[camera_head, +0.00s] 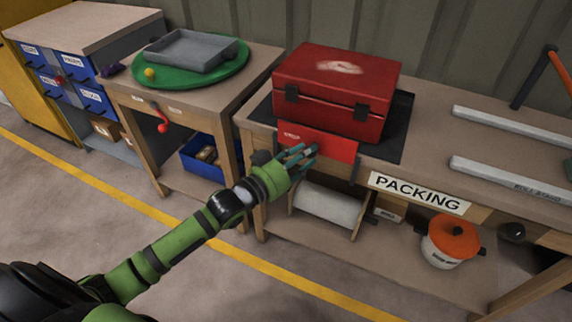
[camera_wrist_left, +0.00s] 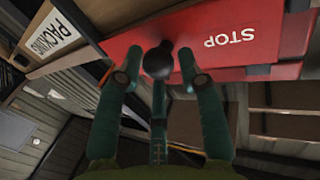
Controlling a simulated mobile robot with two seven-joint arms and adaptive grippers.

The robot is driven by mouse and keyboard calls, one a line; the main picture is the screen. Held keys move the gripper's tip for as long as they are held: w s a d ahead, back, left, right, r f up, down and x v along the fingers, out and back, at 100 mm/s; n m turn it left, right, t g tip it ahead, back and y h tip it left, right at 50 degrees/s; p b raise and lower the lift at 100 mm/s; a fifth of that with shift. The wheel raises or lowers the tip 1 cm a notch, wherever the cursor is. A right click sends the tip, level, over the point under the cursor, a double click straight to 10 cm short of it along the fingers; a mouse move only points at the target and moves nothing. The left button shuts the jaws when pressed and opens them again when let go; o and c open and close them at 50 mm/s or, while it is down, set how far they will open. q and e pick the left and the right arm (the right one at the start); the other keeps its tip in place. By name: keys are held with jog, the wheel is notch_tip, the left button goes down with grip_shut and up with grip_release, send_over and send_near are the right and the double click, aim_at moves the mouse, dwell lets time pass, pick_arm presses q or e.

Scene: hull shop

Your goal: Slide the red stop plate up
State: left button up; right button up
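The red stop plate (camera_head: 338,149) hangs at the front edge of the packing bench, below a red toolbox. In the left wrist view the plate (camera_wrist_left: 275,38) shows white STOP lettering, upside down, and a dark round knob (camera_wrist_left: 158,61). My left gripper (camera_head: 301,158) is at the plate's left part in the head view. In the left wrist view its teal fingers (camera_wrist_left: 160,66) are spread on either side of the knob, with gaps between them and it. The gripper looks open. In the head view the fingers hide the knob. My right gripper is not in view.
The red toolbox (camera_head: 336,90) stands on a black mat (camera_head: 398,128) above the plate. A PACKING sign (camera_head: 418,193) is on the bench front to the right. A white roll (camera_head: 328,206) and an orange-lidded pot (camera_head: 452,240) are on the lower shelf.

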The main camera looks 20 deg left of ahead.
pick_arm(q)
jog(key=v, duration=1.1)
